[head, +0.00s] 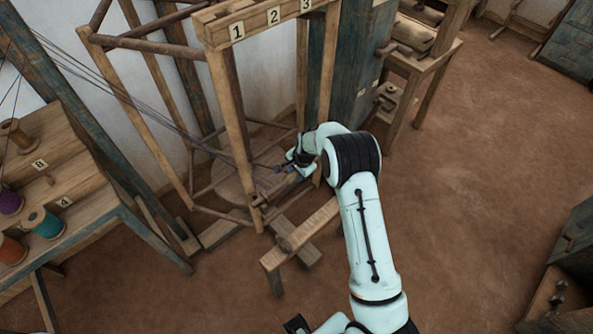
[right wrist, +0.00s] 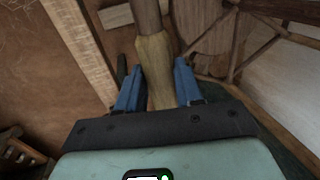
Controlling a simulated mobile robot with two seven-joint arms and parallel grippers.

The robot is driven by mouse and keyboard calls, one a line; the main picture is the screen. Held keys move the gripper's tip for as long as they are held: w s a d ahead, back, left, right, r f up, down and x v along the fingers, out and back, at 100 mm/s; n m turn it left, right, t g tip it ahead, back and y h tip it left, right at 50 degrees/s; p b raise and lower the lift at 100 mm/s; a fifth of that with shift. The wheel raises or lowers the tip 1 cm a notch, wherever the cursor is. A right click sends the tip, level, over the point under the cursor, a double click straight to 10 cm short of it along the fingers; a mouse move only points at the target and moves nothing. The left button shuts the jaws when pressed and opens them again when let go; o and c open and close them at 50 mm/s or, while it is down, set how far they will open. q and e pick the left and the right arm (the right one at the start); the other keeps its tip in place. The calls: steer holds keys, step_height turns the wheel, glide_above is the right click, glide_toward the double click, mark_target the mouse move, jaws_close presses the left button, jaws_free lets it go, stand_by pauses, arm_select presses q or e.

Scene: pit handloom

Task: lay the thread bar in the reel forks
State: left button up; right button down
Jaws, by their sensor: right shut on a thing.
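My right gripper (head: 284,167) reaches into the lower part of the wooden reel frame in the head view. In the right wrist view its blue fingers (right wrist: 158,88) are on either side of the pale, thicker part of a wooden bar (right wrist: 154,60), shut on it. I take this to be the thread bar; a darker, thinner length runs on from it. Dark threads (head: 180,128) slope down from the upper left towards the gripper. The bar is small and partly hidden by the gripper in the head view. I cannot clearly make out the reel forks.
The tall reel frame (head: 229,100) carries a rail numbered 1, 2, 3 (head: 262,22). A low wooden trestle (head: 305,232) stands in front of it. A shelf with thread spools (head: 42,222) is at left, a wooden stand (head: 430,62) behind right. The earth floor (head: 480,150) at right is clear.

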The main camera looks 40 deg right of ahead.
steer(key=shift+f, duration=0.1)
stand_by(0.3)
steer(key=c, duration=0.7)
jaws_free()
steer(key=shift+o, duration=0.2)
steer(key=v, duration=1.3)
steer(key=shift+r, duration=0.2)
steer(key=shift+f, duration=0.1)
